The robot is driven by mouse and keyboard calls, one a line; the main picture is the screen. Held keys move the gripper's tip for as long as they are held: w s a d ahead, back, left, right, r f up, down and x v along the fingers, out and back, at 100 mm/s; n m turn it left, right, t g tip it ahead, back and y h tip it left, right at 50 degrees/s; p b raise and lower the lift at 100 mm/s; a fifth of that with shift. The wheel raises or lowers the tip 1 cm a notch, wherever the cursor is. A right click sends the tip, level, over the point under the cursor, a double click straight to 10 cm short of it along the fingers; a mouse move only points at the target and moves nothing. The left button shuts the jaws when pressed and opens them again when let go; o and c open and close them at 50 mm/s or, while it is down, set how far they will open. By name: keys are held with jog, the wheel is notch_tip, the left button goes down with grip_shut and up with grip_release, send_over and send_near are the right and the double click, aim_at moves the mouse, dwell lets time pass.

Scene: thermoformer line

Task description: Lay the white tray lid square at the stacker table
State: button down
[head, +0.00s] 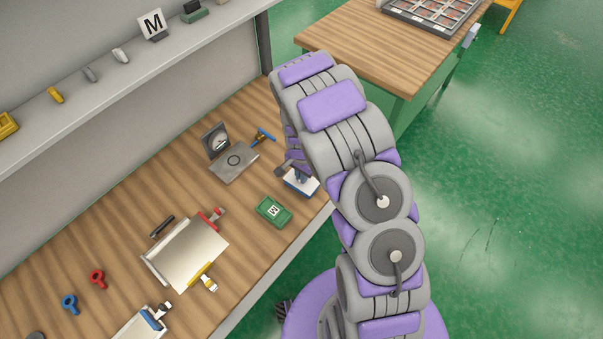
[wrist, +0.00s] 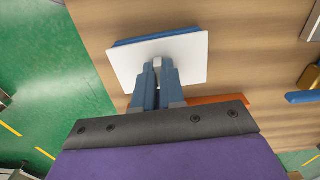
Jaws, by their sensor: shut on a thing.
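The white tray lid (wrist: 185,52) is a flat rectangle with a small light knob in its middle. My gripper (wrist: 157,68) is shut on that knob, its blue-grey fingers on either side. A blue edge (wrist: 155,36) shows along the lid's far side in the wrist view; I cannot tell whether the lid rests on this blue part or is just above it. In the head view the lid (head: 301,184) shows as a small white and blue shape near the wooden table's front edge, partly hidden by my gripper (head: 297,172) and arm.
The wooden table (head: 120,250) holds a green block (head: 273,211), a gauge on a grey plate (head: 234,161), a blue-handled tool (head: 264,136) and a cream tray with clamps (head: 187,253). A shelf (head: 120,80) runs behind. Another wooden table (head: 380,45) stands across a gap of green floor.

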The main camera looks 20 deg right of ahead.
jog(key=shift+f, duration=0.2)
jog(key=c, duration=1.1)
grip_release()
jog(key=shift+c, duration=0.2)
notch_tip(320, 180, up, 17)
jog(key=p, duration=0.2)
jog(key=shift+r, duration=0.15)
